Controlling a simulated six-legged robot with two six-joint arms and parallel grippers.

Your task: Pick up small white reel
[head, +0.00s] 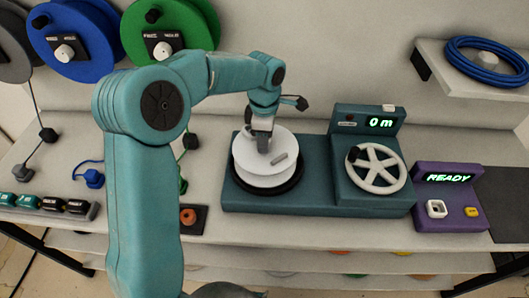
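The small white reel (266,171) sits on a dark round base on the left part of a teal machine (320,205). A short grey bar lies on the reel's top flange. My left gripper (263,148) points down from above at the middle of the reel's top. Its fingertips are at or just over the hub. They are too small and overlapped to tell whether they are open or shut, or touching the reel. My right gripper is not in view.
The machine has a white handwheel (377,168) and a display (380,122) reading "0 m". A purple box (449,197) reading "READY" stands at right. Blue (98,62) and green (136,37) spools hang behind. Blue cable (485,72) lies on a right shelf.

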